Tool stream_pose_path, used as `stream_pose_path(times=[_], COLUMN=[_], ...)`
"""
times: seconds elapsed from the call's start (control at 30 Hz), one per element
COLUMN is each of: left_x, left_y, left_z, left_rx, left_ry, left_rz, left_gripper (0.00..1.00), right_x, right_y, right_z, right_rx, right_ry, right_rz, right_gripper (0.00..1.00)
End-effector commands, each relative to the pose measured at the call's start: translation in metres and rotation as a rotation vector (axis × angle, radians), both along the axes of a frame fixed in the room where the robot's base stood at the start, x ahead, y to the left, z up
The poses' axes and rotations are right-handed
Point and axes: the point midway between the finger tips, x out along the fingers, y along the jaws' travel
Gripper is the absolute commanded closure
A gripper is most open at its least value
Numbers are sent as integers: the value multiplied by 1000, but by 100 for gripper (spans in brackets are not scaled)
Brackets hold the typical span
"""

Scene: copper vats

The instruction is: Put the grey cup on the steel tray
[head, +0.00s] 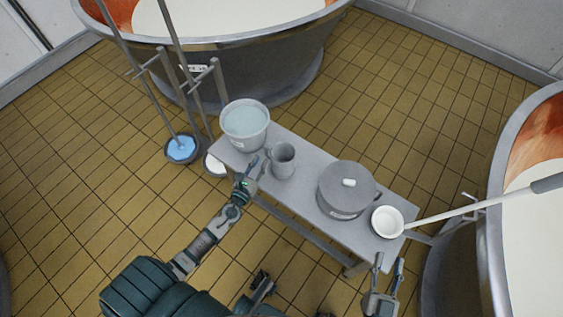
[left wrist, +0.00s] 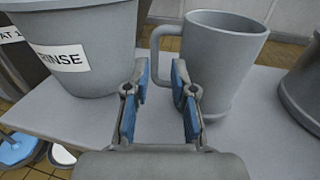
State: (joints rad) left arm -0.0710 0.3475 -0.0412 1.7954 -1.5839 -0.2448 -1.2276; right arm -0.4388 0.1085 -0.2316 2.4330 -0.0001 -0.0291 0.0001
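The grey cup (head: 282,160) stands upright on the grey bench (head: 300,205), between the rinse bucket and the lidded pot. In the left wrist view the cup (left wrist: 222,62) is at the upper right, its handle turned left toward my gripper. My left gripper (head: 255,165) is at the bench's front edge, just left of the cup. My right gripper (head: 388,262) is open and empty near the bench's right end. I see no separate steel tray.
The rinse bucket (head: 245,125) stands left of the cup. The lidded pot (head: 345,190) and a white ladle (head: 388,222) are to the right. Large copper vats stand behind (head: 240,65) and at right (head: 470,250). Long-handled tools stand left of the bench.

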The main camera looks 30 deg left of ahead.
Motion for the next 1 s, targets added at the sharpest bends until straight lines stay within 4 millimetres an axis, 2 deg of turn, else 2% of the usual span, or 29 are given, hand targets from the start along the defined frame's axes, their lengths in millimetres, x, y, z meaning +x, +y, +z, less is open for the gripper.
stream_pose_path(times=[0.03, 0.27, 0.5, 0.8, 0.83, 0.9, 0.93, 1.0], left_x=[7, 25, 61, 67, 67, 67, 67, 67], left_y=[1, 4, 10, 11, 11, 12, 12, 12], left_z=[0, -3, -4, -4, -4, -4, -4, -4], left_rx=[-1, -1, -1, -1, -1, -1, -1, -1], left_ry=[-1, 1, 1, 2, 2, 2, 2, 2], left_rz=[0, 1, 1, 0, 0, 0, 0, 0], left_gripper=[75, 75, 75, 75, 78, 95, 100, 100], right_x=[0, 0, -1, -1, -1, -1, -1, -1], right_y=[0, 0, 1, 1, 1, 1, 1, 1], right_z=[-1, -2, 5, 7, 6, 6, 6, 6], right_rx=[-1, -1, 17, 18, 17, 18, 18, 18], right_ry=[6, 6, -48, -55, -55, -53, -53, -53], right_rz=[0, 0, 0, 0, 0, 1, 1, 1], right_gripper=[60, 60, 60, 60, 60, 60, 60, 60])
